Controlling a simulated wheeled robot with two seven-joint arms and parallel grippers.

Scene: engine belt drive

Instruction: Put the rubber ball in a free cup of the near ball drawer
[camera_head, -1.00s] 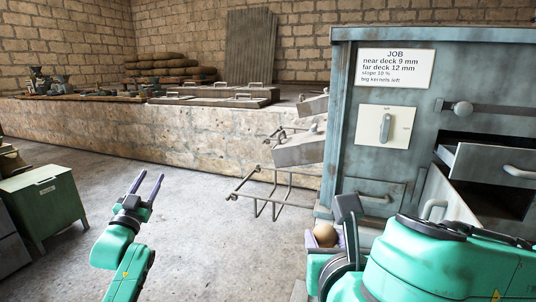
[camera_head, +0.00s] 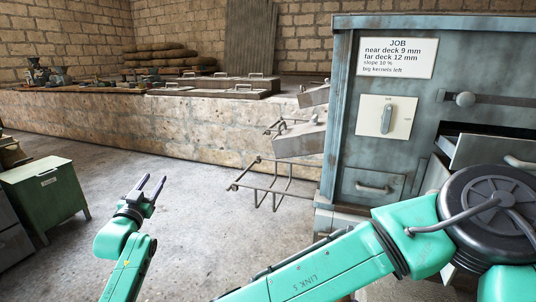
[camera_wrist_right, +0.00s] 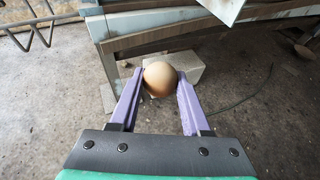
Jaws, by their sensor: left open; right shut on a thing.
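The rubber ball (camera_wrist_right: 160,80), tan and round, shows in the right wrist view between the two purple fingers of my right gripper (camera_wrist_right: 159,75). The gripper is shut on it, clear of the floor below. In the head view the ball and right gripper are not visible; my right arm crosses the lower right. My left gripper (camera_head: 152,184) is open and empty over bare floor at the left. A drawer (camera_head: 490,151) stands pulled out of the blue-grey machine (camera_head: 345,100) at the right, partly hidden by my right arm. I cannot tell whether it is the near ball drawer; no cups show.
The machine carries a JOB sign (camera_head: 397,58), a dial plate (camera_head: 387,117) and a closed small drawer (camera_head: 372,188). A wire rack (camera_head: 273,187) juts out at its left. A green cabinet (camera_head: 45,195) stands at far left. The floor between is clear.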

